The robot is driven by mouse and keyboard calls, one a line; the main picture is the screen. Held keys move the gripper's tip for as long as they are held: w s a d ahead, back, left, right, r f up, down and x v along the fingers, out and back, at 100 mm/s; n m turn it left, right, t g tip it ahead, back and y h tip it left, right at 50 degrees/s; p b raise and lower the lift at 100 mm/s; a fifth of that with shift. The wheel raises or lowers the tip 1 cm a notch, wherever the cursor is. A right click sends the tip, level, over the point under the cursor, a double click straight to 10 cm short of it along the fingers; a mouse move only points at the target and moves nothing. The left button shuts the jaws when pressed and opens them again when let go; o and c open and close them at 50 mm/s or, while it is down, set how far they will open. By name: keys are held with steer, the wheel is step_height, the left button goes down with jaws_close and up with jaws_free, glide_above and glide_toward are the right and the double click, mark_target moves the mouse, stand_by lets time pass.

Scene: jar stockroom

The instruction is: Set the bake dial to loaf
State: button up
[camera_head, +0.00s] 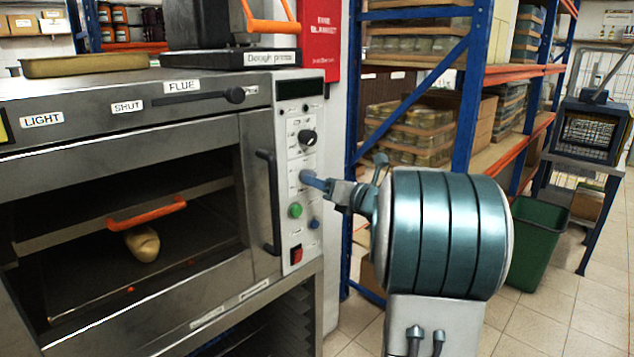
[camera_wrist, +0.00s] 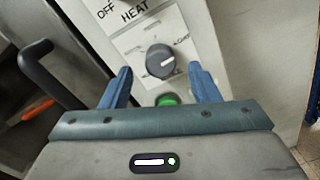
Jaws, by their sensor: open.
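A dark round dial (camera_wrist: 160,61) sits on the oven's pale control panel (camera_head: 290,120). Its white pointer mark aims toward the upper right in the wrist view, and the small labels around it are too blurred to read surely. My gripper (camera_head: 310,179) reaches the panel from the right. In the wrist view its blue fingers are open, one on each side of the dial, with gaps showing; I cannot tell how close the tips are in depth. In the head view my fingers hide this dial. Another black dial (camera_head: 307,137) sits above it.
A green button (camera_head: 295,210), a blue button (camera_head: 315,223) and a red switch (camera_head: 296,255) lie below. The oven's dark door handle (camera_head: 268,200) stands out left of the panel. Blue shelving (camera_head: 462,100) stands behind my arm. A loaf (camera_head: 142,243) lies inside the oven.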

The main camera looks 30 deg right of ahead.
steer(key=v, duration=1.1)
steer(key=s+a+f+n+g+y+p, duration=0.1)
steer(key=s+a+f+n+g, duration=0.15)
steer(key=a+n, duration=0.3)
steer(key=s+a+f+n+g+y+p, duration=0.1)
steer(key=a+n+g, duration=0.3)
steer(key=a, duration=0.3)
steer(key=s+a+f+n+g+y, duration=0.1)
steer(key=s+a+f+n+g, duration=0.15)
steer(key=a+n, duration=0.3)
steer(key=s+a+f+n+g+h+p, duration=0.2)
steer(key=s+n+h, duration=0.2)
steer(key=s+n, duration=0.3)
steer(key=s+a+f+n+g+h+p, duration=0.2)
steer(key=s+n, duration=0.5)
steer(key=n, duration=0.7)
steer(key=f+g+h, duration=0.1)
steer(key=h, duration=0.1)
steer(key=shift+a+n+h, duration=0.3)
steer(key=shift+a+n, duration=0.05)
steer(key=shift+n, duration=0.05)
steer(key=shift+s, duration=0.15)
